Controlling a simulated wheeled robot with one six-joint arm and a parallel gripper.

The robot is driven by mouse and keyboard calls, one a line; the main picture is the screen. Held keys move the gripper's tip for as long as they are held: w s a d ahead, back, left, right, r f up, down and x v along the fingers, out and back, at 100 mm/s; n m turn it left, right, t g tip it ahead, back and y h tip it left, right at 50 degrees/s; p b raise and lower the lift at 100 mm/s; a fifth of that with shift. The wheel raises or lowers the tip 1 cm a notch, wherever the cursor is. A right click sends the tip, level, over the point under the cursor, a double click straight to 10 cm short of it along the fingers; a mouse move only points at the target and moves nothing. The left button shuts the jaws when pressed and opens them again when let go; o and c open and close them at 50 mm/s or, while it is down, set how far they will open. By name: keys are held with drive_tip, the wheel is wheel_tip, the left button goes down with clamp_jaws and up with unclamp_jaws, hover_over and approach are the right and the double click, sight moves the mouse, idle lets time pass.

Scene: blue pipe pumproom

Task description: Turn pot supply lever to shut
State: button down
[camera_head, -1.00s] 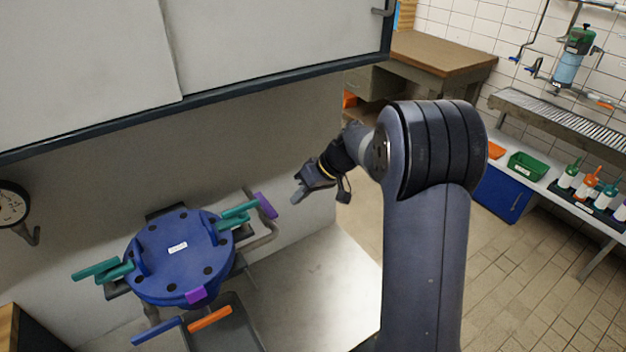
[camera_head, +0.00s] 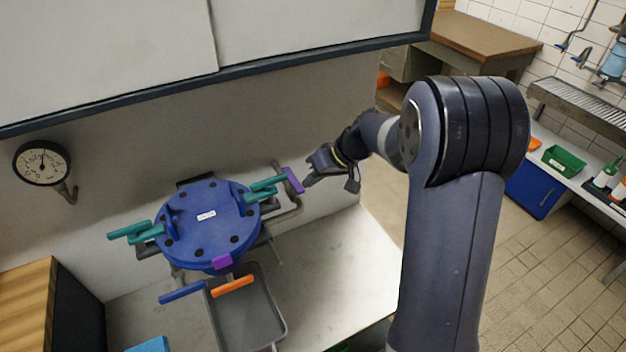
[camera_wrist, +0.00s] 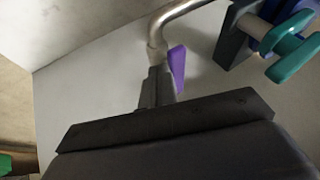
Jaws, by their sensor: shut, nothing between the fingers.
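A purple lever (camera_head: 293,180) sits on the bent metal pipe (camera_head: 288,215) at the right side of the blue pot (camera_head: 202,240); I take it to be the supply lever. My gripper (camera_head: 309,181) is shut and empty, its tips close to the lever's right side. In the wrist view the purple lever (camera_wrist: 177,68) stands just beyond and right of the fingers (camera_wrist: 157,86), partly hidden by them. I cannot tell whether they touch. The pipe (camera_wrist: 180,13) curves above the fingers.
Teal handles (camera_head: 130,230) stick out on both sides of the pot. A gauge (camera_head: 42,162) hangs on the left wall.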

sight(299, 191)
drive_tip(key=shift+s+a+f+m+t+b, duration=0.1)
drive_tip(key=shift+s+a+m+t+b, duration=0.2)
drive_tip(key=shift+m+b, duration=0.4)
drive_tip(key=m+b, duration=0.1)
drive_tip(key=s+m+t+h+b, duration=0.1)
drive_tip(key=shift+a+f+m+t+b, duration=0.1)
drive_tip(key=shift+a+m+t+b, duration=0.2)
drive_tip(key=shift+a+m+b, duration=0.1)
drive_tip(key=shift+s+a+b, duration=0.5)
drive_tip(key=shift+a+b, duration=0.1)
drive_tip(key=shift+b, duration=0.4)
drive_tip(key=shift+a+r, duration=0.15)
drive_tip(key=shift+r, duration=0.05)
drive_tip(key=shift+s, duration=0.1)
